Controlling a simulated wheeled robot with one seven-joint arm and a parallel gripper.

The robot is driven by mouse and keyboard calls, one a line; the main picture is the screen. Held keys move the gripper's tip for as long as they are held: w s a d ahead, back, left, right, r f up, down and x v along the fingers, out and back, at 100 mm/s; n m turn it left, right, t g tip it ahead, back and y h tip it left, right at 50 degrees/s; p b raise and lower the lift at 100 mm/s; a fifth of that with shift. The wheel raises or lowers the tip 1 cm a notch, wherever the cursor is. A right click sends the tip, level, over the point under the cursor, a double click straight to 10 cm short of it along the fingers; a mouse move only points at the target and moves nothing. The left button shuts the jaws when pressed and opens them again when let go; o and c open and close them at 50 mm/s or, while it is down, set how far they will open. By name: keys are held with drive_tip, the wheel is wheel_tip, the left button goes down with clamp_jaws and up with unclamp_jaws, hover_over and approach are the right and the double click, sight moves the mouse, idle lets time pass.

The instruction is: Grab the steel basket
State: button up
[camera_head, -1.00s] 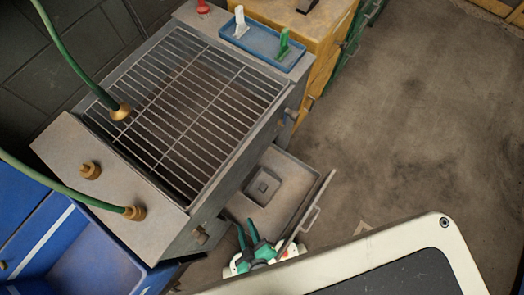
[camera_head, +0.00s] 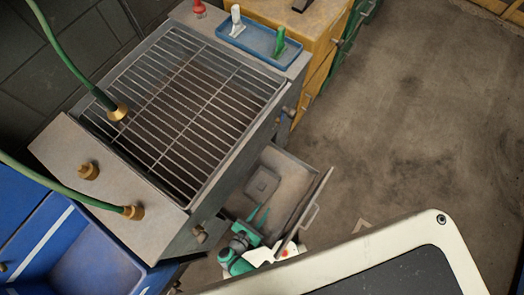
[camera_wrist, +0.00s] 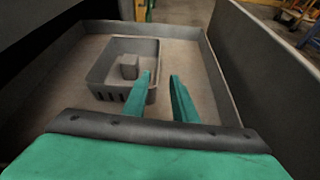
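The steel basket (camera_head: 263,185), a small grey open box, sits inside the pulled-out drawer (camera_head: 297,170) under the grill. In the wrist view the basket (camera_wrist: 108,73) stands left of centre on the drawer floor, with a small block-like shape inside it and slots low on its near side. My green gripper (camera_head: 257,216) is over the near part of the drawer in the head view. In the wrist view my gripper (camera_wrist: 160,78) is open and empty. Its left finger overlaps the basket's right side in the picture; I cannot tell if they touch. The right finger is right of the basket.
The grill (camera_head: 185,105) stands above and left of the drawer. The drawer's front panel with its handle (camera_head: 309,216) is on the right. A blue tray (camera_head: 262,42) lies on top at the back. The floor (camera_head: 410,120) to the right is clear.

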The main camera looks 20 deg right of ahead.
drive_tip(key=x, duration=0.5)
drive_tip(key=shift+w+d, duration=0.1)
drive_tip(key=shift+w, duration=0.15)
drive_tip(key=shift+x, duration=2.6)
drive_tip(key=shift+w+r, duration=0.1)
drive_tip(key=shift+r, duration=0.05)
drive_tip(key=shift+c, duration=0.6)
clamp_jaws()
